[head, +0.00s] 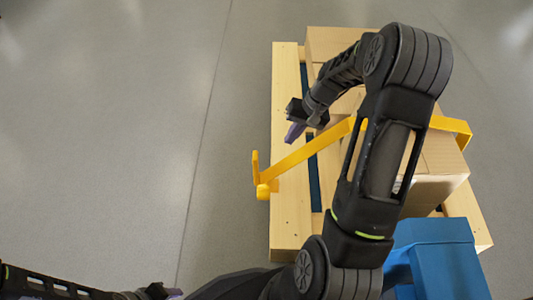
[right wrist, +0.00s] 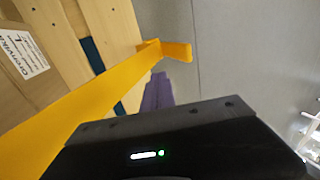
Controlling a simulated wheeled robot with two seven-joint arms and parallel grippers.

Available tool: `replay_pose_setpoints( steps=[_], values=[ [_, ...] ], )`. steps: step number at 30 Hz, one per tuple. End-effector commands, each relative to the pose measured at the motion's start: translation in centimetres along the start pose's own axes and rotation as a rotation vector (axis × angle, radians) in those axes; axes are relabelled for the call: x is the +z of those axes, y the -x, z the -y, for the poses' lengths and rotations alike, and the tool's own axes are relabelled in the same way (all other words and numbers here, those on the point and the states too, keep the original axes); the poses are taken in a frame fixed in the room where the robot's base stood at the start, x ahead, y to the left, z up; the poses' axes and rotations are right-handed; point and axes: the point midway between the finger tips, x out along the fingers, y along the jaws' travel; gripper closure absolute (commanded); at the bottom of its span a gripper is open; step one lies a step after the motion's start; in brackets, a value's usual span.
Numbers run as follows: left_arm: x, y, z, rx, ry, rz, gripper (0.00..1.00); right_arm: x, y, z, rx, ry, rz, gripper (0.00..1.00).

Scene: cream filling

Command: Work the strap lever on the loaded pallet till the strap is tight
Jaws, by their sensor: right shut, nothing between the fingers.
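The loaded pallet (head: 290,215) is pale wood with cardboard boxes (head: 440,160) on it. A yellow strap (head: 310,150) crosses the load and slopes down to the pallet's left edge; my right arm hides part of it. The yellow lever (head: 255,168) stands up at the strap's lower left end, and shows in the right wrist view (right wrist: 176,50). My right gripper (head: 293,132), with purple fingertips (right wrist: 157,92), is shut and empty beside the strap, above and right of the lever, apart from it. My left gripper (head: 168,293) is low at the bottom edge, partly cut off; its jaws are unclear.
A blue box-like object (head: 440,255) stands at the pallet's lower right corner. The grey floor (head: 110,130) left of the pallet is clear. A box with a white label (right wrist: 22,55) shows at the left of the right wrist view.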

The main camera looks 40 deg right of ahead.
Motion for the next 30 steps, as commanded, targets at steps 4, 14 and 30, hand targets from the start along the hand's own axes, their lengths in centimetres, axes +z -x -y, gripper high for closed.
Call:
replay_pose_setpoints(
  steps=[4,14,30],
  values=[
    [0.0,0.0,0.0,0.0,0.0,0.0,0.58,0.0,-0.1,0.0,0.0,0.0,0.0,1.0],
    [-0.1,-0.9,0.2,0.0,0.0,-0.003,0.58,0.1,-2.1,-0.1,0.001,-0.001,0.003,1.0],
    [-0.5,-4.5,1.3,0.0,0.002,-0.022,0.58,0.0,-11.0,1.5,0.0,0.005,-0.001,1.0]
  ],
)
